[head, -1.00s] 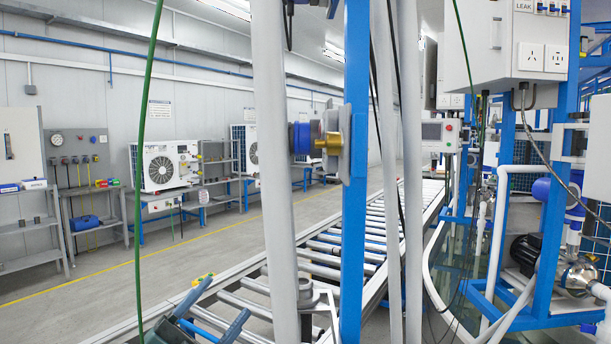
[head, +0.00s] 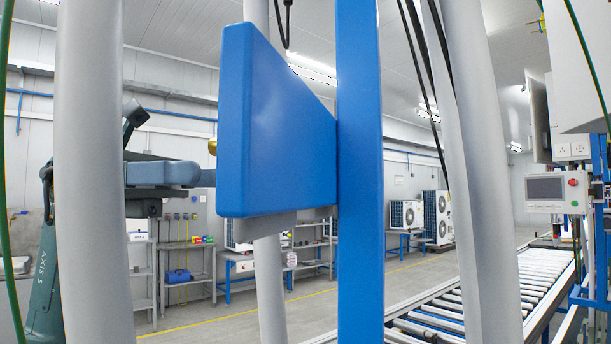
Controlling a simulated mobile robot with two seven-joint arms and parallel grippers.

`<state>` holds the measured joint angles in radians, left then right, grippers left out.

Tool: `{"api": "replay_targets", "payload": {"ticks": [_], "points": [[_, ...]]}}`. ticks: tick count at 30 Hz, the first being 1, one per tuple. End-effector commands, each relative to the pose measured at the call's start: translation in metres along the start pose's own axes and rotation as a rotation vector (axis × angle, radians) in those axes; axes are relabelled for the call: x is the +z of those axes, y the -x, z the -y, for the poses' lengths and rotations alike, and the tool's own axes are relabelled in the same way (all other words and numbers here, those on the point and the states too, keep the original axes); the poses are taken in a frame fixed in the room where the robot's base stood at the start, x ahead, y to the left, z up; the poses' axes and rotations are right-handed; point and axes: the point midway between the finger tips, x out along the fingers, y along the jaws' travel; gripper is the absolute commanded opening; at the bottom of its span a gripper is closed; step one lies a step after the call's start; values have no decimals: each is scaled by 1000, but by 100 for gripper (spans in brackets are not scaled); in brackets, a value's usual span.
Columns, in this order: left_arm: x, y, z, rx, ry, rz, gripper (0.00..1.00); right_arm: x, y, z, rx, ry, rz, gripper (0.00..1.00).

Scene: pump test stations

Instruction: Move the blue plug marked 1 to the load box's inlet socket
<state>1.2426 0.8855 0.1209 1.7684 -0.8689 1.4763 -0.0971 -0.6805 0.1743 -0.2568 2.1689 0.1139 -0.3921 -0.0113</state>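I cannot make out the blue plug marked 1, the load box or its inlet socket in the head view. A dark teal and blue-grey arm shows at the left, partly behind a thick grey pipe. It reaches right towards a large blue plate, and its far end is hidden there. I see no gripper fingers, left or right. A small brass-coloured piece (head: 212,146) shows at the plate's left edge.
The blue plate (head: 270,125) on a blue post (head: 358,220) fills the middle, very close. Thick grey pipes (head: 92,170) stand in front. A roller conveyor (head: 450,312) and a panel with a screen (head: 556,192) are at the right. Shelves and workbenches line the far wall.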

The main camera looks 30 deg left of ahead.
Motion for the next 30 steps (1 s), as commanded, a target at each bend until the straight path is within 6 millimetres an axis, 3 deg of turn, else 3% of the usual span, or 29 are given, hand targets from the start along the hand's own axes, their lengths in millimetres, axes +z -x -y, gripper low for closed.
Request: {"api": "replay_targets", "payload": {"ticks": [11,24,30], "points": [[0,-10,0,-5,3,-1,64,1,1,2,-2,-5,3,49],[1,-69,0,-5,3,0,64,-5,3,1,5,8,6,49],[1,-86,0,-5,4,2,64,-7,4,1,8,17,8,49]]}}
